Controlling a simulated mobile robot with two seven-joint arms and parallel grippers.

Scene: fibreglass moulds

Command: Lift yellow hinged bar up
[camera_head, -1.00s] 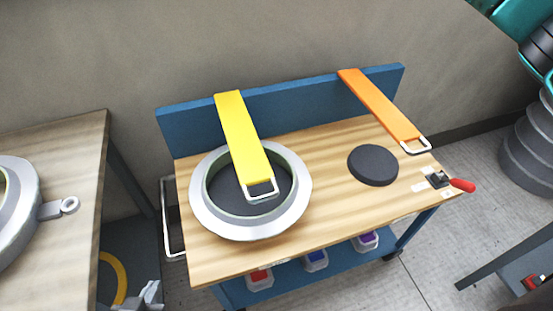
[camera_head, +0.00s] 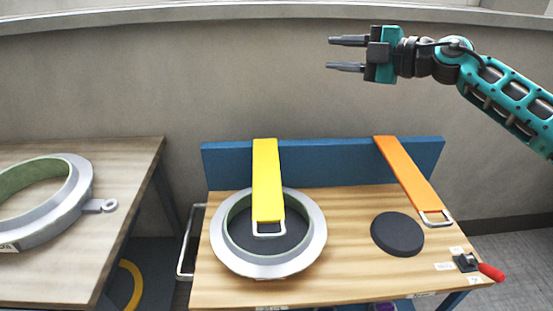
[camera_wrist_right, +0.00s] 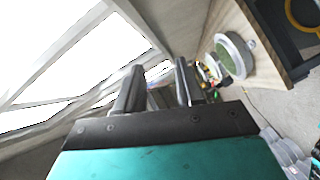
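The yellow hinged bar (camera_head: 267,180) runs from the blue back panel (camera_head: 320,163) forward and down over the grey ring mould (camera_head: 222,247) on the wooden bench. Its metal loop handle (camera_head: 269,229) lies over the dark middle of the ring. My right gripper (camera_head: 346,54) is high above the bench, to the right of the yellow bar, with its fingers pointing left. Its two fingers are apart and empty, as the right wrist view (camera_wrist_right: 158,85) also shows. My left gripper is not in view.
An orange bar (camera_head: 408,175) with a loop handle reaches down beside a dark round disc (camera_head: 398,234). A red-handled clamp (camera_head: 490,271) sits at the bench's right corner. A second table (camera_head: 100,240) at left holds another ring mould (camera_head: 70,215).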

